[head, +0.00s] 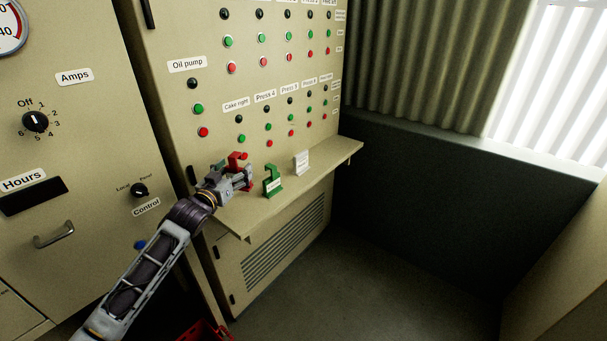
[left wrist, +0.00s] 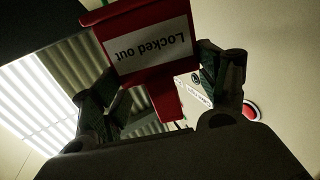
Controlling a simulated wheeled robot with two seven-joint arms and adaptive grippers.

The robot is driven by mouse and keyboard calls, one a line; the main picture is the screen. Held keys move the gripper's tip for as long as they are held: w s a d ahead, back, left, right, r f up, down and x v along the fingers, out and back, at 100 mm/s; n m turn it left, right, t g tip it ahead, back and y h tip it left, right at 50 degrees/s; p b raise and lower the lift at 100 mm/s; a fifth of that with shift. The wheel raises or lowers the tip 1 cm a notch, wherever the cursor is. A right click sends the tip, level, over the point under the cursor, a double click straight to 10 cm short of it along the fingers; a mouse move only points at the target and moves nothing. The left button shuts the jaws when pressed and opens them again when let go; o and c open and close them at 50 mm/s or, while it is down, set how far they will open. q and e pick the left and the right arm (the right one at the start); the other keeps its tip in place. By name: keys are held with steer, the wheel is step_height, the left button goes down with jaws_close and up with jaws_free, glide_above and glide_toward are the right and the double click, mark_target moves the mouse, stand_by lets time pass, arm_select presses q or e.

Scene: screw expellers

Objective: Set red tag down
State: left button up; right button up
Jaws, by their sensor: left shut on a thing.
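The red tag (head: 237,160) is in my left gripper (head: 243,178), over the left part of the narrow shelf below the control panel. In the left wrist view the red tag (left wrist: 150,45) shows a white label reading "Locked out", upside down in that picture, between the two fingers of my left gripper (left wrist: 165,85). The gripper is shut on it. In the head view the fingers hide much of the tag, and I cannot tell whether it touches the shelf. My right gripper is not in view.
A green tag (head: 273,182) and a white tag (head: 301,163) stand on the shelf (head: 325,163) to the right of my left gripper. The button panel (head: 290,75) rises behind. The shelf's right end is clear. A red crate (head: 205,332) is on the floor at the bottom.

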arm_select(q)
steer(key=shift+w+f, duration=0.3)
steer(key=shift+f, duration=0.15)
steer(key=shift+b, duration=0.3)
steer(key=shift+f, duration=0.7)
step_height(320, 180, down, 4)
steer(key=shift+f, duration=0.8)
step_height(320, 180, down, 2)
steer(key=shift+f+b, duration=0.25)
steer(key=shift+b, duration=0.05)
steer(key=shift+f, duration=0.35)
steer(key=o, duration=1)
steer(key=shift+o, duration=0.2)
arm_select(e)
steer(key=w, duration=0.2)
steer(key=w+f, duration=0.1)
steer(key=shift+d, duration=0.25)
